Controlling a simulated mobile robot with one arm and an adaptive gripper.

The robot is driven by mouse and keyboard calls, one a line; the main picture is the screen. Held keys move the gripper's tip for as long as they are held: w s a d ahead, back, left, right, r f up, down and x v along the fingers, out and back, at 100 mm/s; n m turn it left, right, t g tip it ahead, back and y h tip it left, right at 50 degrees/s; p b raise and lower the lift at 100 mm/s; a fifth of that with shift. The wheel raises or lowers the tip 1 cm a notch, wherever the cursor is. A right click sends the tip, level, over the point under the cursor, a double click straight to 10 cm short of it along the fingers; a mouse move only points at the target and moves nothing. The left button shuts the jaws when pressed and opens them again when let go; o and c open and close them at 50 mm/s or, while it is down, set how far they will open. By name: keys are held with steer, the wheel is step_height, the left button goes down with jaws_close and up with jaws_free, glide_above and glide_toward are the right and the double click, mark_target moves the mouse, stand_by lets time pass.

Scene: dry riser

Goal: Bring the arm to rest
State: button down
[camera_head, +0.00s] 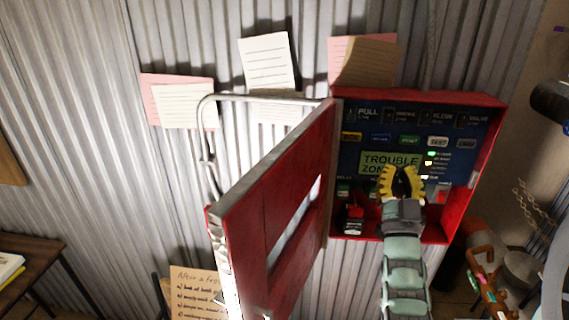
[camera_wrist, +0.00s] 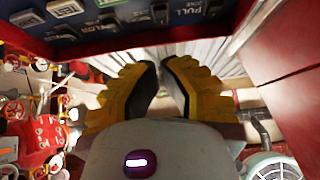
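My gripper (camera_head: 402,172) has yellow ridged fingers and is in front of the lower part of an open red cabinet (camera_head: 473,206). My pale green arm comes up to it from the bottom of the head view. In the wrist view my gripper (camera_wrist: 163,68) shows a gap between its two fingertips, with nothing held there. The cabinet's blue panel (camera_head: 375,133) has labels, buttons and a green "TROUBLE ZONE" display (camera_head: 388,162). My gripper hides part of the panel's lower area. Whether it touches the panel cannot be told.
The red cabinet door (camera_head: 262,215) stands open left of my arm. A grey pipe (camera_head: 203,140) runs behind it on the corrugated wall. Paper notes (camera_head: 266,62) hang above. A wooden table (camera_head: 35,255) is at far left; an orange-brown frame (camera_head: 487,285) is at lower right.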

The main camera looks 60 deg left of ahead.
steer(key=shift+s+d+f, duration=0.2)
steer(key=shift+s+f, duration=0.1)
stand_by(0.4)
